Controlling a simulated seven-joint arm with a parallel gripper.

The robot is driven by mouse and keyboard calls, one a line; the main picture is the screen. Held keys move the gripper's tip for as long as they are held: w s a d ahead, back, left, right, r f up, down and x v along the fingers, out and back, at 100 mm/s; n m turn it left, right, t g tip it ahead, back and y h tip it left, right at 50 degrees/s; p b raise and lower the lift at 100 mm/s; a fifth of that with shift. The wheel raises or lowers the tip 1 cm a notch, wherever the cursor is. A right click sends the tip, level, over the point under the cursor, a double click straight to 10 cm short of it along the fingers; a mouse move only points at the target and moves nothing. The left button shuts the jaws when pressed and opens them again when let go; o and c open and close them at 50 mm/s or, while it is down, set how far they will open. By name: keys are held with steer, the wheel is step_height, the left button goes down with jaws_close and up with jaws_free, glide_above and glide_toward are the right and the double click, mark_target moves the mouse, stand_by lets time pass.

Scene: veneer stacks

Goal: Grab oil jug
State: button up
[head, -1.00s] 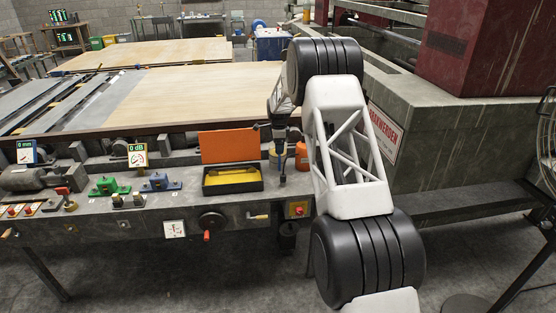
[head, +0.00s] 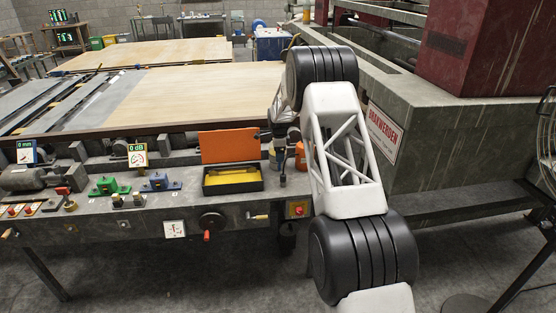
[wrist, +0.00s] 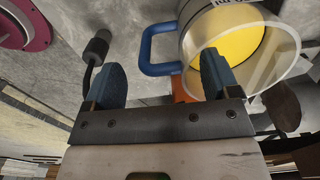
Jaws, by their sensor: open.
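The oil jug (wrist: 238,45) is a clear round vessel with yellow oil inside and a blue handle (wrist: 148,48), at the upper right of the wrist view. In the head view the jug (head: 273,160) is small and mostly hidden by my arm, beside the orange bottle. My gripper (wrist: 160,78) is open, with nothing held. In the wrist view the handle shows between the two blue fingertips, a little beyond them. The right finger overlaps the jug's near rim in the picture. I cannot tell whether they touch.
An orange bottle (head: 301,157) stands right of the jug. A black tray (head: 233,180) with yellow contents and an upright orange panel (head: 228,145) are to the left. A black-knobbed lever (wrist: 96,48) rises near the left finger. A large grey machine (head: 440,150) stands on the right.

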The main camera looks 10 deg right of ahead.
steer(key=shift+f, duration=1.5)
steer(key=c, duration=1.4)
steer(key=shift+o, duration=0.2)
steer(key=shift+r, duration=0.35)
steer(key=shift+r, duration=4.6)
steer(key=shift+r, duration=0.1)
